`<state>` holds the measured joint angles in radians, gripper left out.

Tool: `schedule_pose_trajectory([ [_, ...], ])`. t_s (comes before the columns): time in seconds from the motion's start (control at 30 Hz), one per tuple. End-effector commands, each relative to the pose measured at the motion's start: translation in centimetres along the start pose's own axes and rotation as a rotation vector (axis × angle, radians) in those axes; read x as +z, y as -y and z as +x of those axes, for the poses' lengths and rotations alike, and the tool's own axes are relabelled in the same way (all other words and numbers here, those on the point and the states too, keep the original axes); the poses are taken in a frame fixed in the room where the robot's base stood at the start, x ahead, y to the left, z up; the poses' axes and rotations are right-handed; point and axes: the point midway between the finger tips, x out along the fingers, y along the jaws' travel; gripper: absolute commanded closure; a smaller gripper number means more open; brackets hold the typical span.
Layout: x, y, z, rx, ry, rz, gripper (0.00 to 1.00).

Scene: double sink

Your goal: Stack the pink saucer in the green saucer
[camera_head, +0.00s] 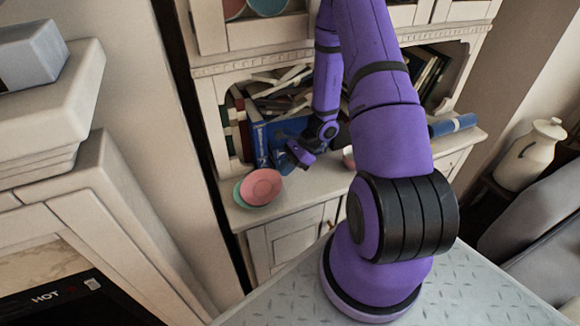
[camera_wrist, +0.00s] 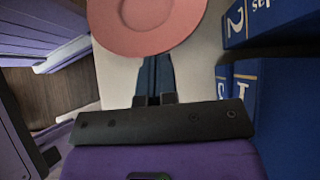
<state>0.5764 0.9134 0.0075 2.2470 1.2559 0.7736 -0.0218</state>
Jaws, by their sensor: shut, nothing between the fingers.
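The pink saucer (camera_head: 261,187) lies at the left end of the cabinet counter. The green saucer (camera_head: 239,197) shows as a rim at its lower left, and the pink saucer covers most of it. The pink one looks on top and a little off to the right; I cannot tell if it is fully nested. In the wrist view the pink saucer (camera_wrist: 148,40) is at the top, just ahead of my fingertips, and no green shows. My gripper (camera_wrist: 154,62) is shut with nothing held. In the head view my gripper (camera_head: 285,163) is just behind and right of the saucers.
Blue books (camera_head: 262,143) stand behind the saucers, and they rise close on the right in the wrist view (camera_wrist: 280,100). A pale pink bowl (camera_head: 348,157) is partly hidden by my arm. A blue cylinder (camera_head: 453,125) lies farther right. The counter's front edge is close to the saucers.

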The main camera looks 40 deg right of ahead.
Motion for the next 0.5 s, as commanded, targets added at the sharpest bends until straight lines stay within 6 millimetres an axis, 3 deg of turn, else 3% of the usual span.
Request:
schedule_pose_trajectory([
  [0.27, 0.1, 0.0, 0.1, 0.000, 0.000, -0.001, 1.00],
  [0.5, 2.2, 0.0, 2.2, 0.001, 0.002, -0.003, 1.00],
])
